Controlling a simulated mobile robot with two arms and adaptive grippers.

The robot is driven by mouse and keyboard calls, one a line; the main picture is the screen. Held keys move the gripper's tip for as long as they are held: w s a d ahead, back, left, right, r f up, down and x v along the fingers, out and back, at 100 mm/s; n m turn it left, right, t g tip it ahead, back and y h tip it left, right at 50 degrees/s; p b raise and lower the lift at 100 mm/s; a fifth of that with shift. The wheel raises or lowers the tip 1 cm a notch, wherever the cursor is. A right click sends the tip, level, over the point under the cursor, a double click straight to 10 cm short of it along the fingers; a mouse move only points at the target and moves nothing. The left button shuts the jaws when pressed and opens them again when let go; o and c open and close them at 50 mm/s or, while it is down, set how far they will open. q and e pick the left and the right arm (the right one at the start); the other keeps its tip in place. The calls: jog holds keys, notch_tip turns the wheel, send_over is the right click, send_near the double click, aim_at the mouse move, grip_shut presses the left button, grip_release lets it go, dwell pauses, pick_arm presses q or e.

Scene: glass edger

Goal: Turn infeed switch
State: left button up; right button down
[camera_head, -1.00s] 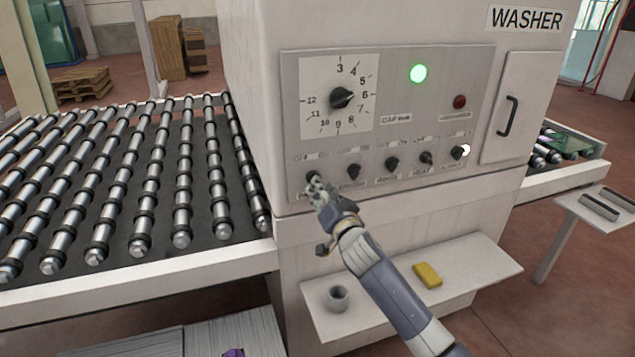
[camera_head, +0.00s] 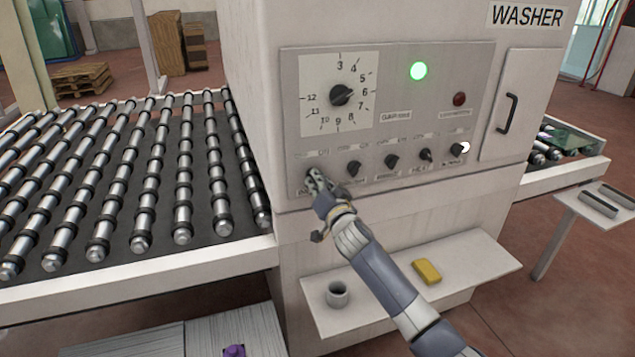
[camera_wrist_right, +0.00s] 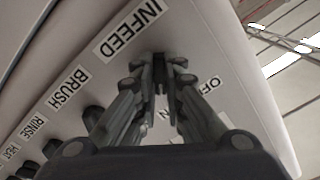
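The infeed switch (camera_wrist_right: 160,75) is a small dark knob on the washer's grey panel. It is the leftmost of the lower row of knobs in the head view (camera_head: 310,173), partly hidden by my right gripper (camera_head: 316,181). In the right wrist view, the fingers of my right gripper (camera_wrist_right: 162,65) stand close on both sides of the knob and look closed on it. The "INFEED" label (camera_wrist_right: 128,28) lies to the upper left there, and parts of the OFF/ON marks show at the lower right. My left gripper is not in view.
More knobs (camera_head: 391,161) run to the right. Above are a numbered dial (camera_head: 342,97), a lit green lamp (camera_head: 418,71) and a red button (camera_head: 459,99). A shelf (camera_head: 470,258) below holds a cup (camera_head: 337,294) and a yellow block (camera_head: 427,272). A roller conveyor (camera_head: 140,190) lies left.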

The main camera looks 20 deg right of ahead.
jog(key=shift+n, duration=6.9)
jog(key=c, duration=1.7)
grip_release()
jog(key=shift+s, duration=0.15)
